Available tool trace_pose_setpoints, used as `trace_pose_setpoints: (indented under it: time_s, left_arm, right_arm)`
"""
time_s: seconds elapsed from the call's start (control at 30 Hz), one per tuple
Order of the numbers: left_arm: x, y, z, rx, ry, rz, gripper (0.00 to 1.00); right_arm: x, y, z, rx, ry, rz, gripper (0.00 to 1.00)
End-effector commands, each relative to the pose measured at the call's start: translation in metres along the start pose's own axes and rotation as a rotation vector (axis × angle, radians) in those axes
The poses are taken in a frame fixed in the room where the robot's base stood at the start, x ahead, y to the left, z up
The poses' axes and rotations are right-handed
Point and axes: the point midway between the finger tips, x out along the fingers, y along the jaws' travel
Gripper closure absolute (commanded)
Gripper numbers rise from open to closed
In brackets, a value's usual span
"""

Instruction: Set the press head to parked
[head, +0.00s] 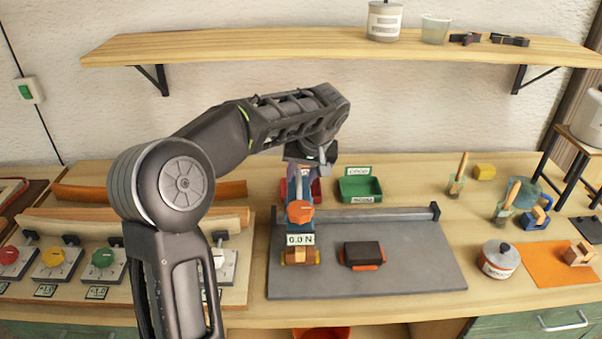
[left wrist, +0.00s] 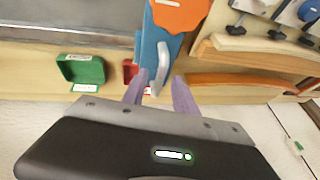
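The blue press head (head: 294,224) stands at the left of a grey plate. It carries an orange knob (head: 300,211) and a display reading 0.0 N (head: 300,240). In the left wrist view the blue body (left wrist: 158,45) and orange knob (left wrist: 182,12) show, with a pale grey lever (left wrist: 162,68) on the body. My left gripper (head: 303,168) is behind and above the press head. In the wrist view its two fingers (left wrist: 159,84) are apart, one on each side of the lever; I cannot tell whether they touch it. My right gripper is not in view.
A dark block with orange edges (head: 362,254) lies on the grey plate (head: 420,268). Behind are a green bin (head: 359,189) and a partly hidden red bin (head: 313,190). A board with coloured knobs (head: 54,256) is at left. A shelf (head: 240,44) hangs above.

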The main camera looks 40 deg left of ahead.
Motion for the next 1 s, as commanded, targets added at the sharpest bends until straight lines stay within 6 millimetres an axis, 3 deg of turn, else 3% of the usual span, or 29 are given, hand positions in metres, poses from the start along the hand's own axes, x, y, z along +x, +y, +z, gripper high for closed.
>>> trace_pose_setpoints:
  time_s: [0.07, 0.47, 1.0]
  left_arm:
    - [-0.0002, 0.0, 0.0, 0.0, 0.0, 0.0, 0.67]
    - [-0.0006, 0.0, -0.0002, 0.0, 0.0, 0.0, 1.0]
    - [-0.0009, -0.0001, -0.0003, 0.0, 0.001, 0.0, 1.0]
  right_arm:
    - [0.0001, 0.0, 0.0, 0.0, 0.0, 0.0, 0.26]
    - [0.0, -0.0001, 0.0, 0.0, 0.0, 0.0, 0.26]
    - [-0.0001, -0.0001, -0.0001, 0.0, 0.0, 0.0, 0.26]
